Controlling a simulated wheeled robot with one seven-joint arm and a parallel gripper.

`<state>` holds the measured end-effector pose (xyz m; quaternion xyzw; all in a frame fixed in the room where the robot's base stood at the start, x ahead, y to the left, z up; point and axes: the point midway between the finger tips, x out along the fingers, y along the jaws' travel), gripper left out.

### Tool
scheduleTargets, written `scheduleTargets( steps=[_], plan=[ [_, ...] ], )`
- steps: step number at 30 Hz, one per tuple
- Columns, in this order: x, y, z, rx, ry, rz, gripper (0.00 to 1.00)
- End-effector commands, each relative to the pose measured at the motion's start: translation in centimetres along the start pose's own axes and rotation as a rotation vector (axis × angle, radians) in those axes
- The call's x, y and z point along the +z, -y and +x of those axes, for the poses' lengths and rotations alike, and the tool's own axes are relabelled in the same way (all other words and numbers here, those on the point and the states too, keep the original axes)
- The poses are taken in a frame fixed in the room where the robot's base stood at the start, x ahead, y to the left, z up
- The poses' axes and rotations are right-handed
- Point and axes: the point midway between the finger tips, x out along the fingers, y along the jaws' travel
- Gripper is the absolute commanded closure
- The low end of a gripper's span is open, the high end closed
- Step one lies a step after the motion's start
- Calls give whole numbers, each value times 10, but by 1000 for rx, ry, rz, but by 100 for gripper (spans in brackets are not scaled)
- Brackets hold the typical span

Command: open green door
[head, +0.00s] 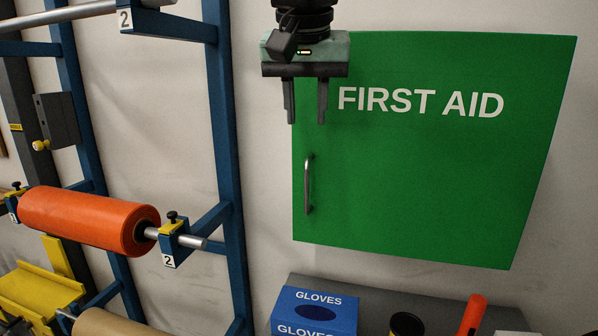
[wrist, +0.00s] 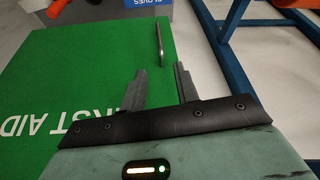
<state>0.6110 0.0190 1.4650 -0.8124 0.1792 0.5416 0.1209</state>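The green door (head: 420,175) of a wall cabinet, marked "FIRST AID", appears closed in the head view. Its vertical metal handle (head: 308,184) is near the left edge. In the wrist view the green door (wrist: 80,80) appears upside down, with the handle (wrist: 159,42) beyond the fingertips. My gripper (head: 306,120) points down in front of the door's upper left part, above the handle. In the wrist view my gripper (wrist: 160,75) has its two fingers apart with nothing between them. It is clear of the handle.
A blue rack (head: 225,130) stands left of the door, holding an orange roll (head: 85,218) on a metal bar. Below the door, a blue gloves box (head: 314,313), a dark can (head: 406,324) and an orange-handled item (head: 472,315) stand on a grey surface (head: 375,293).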

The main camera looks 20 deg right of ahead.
Motion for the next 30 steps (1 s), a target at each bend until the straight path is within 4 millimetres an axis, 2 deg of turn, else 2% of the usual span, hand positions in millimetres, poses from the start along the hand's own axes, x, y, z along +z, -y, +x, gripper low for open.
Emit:
scheduleTargets(
  steps=[18, 24, 30],
  plan=[
    [1, -1, 124, 3, 6, -4, 69],
    [1, 0, 147, 0, 2, -4, 69],
    [1, 1, 154, -2, 2, -3, 69]
  ],
)
